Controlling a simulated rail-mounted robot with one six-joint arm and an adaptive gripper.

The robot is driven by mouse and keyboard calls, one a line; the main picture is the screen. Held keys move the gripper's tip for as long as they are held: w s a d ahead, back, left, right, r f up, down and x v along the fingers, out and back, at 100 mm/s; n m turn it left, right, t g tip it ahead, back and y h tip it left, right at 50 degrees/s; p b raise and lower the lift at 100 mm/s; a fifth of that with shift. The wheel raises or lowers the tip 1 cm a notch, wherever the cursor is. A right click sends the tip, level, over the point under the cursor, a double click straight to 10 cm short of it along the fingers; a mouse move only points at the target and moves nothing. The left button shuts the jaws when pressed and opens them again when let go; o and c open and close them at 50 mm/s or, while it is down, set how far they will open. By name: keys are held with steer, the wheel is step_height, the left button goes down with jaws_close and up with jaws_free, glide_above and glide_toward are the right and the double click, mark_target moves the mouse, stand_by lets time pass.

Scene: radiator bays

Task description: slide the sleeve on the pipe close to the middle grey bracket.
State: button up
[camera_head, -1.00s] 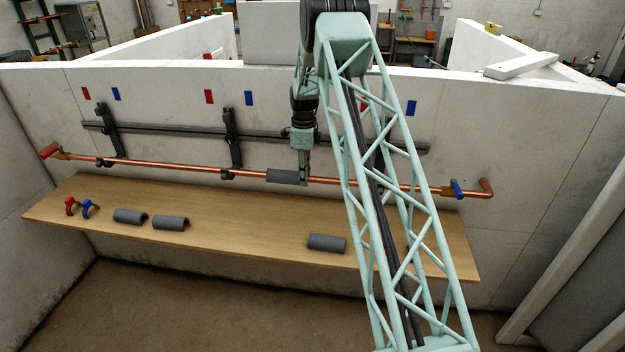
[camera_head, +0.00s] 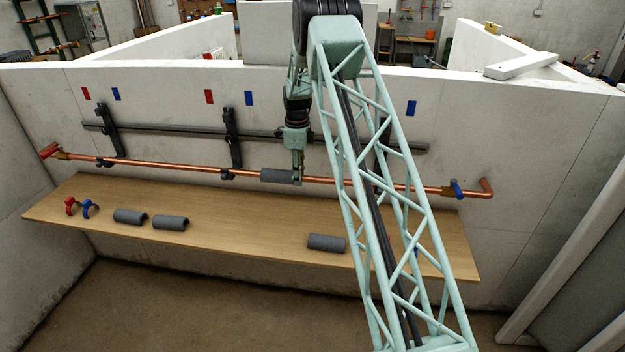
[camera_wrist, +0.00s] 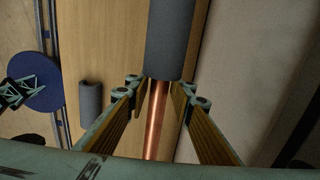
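The dark grey sleeve (camera_head: 277,176) sits around the copper pipe (camera_head: 165,166) on the wall. The middle grey bracket (camera_head: 227,174) holds the pipe to the left of it, with a short stretch of bare pipe between. My gripper (camera_head: 298,178) is at the sleeve's right end. In the wrist view, my gripper (camera_wrist: 160,88) is partly open, its fingers on either side of the bare pipe (camera_wrist: 155,135) with gaps. Its tips are at the near end of the sleeve (camera_wrist: 170,40); I cannot tell whether they touch it.
A grey rail (camera_head: 170,130) runs above the pipe. My arm hides part of the pipe's right side.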

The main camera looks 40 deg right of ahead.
mark_target(275, 170)
steer(key=shift+w+a+p, duration=0.3)
steer(key=shift+w+a, duration=3.75)
steer(key=shift+a, duration=0.15)
stand_by(0.7)
steer(key=shift+s+d, duration=0.1)
steer(key=shift+d, duration=0.05)
steer(key=shift+s+d, duration=0.5)
steer(key=shift+s+d, duration=0.1)
stand_by(0.6)
steer(key=shift+r+p, duration=1.2)
steer(key=shift+r, duration=2.8)
